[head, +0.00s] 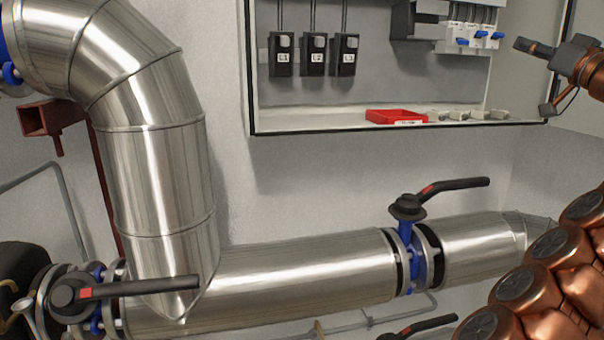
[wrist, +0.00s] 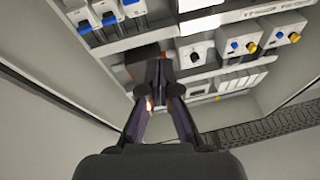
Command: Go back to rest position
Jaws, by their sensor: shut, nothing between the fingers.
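My gripper (wrist: 158,88) is in the middle of the wrist view, with its two dark fingers together and nothing between them. It points into an electrical cabinet. Part of my copper-coloured arm and the dark gripper end (head: 535,48) show at the right of the head view, in front of the cabinet's right side. The fingers appear apart from the switches around them, though the exact distance is hard to tell.
The open cabinet (head: 370,129) holds black L1, L2 and L3 blocks (head: 313,54), blue-levered breakers (head: 480,36) and a red tray (head: 396,116). Below run a metal pipe (head: 300,272) and valve handles (head: 452,187). In the wrist view, modules with knobs (wrist: 238,45) sit right of the fingers.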

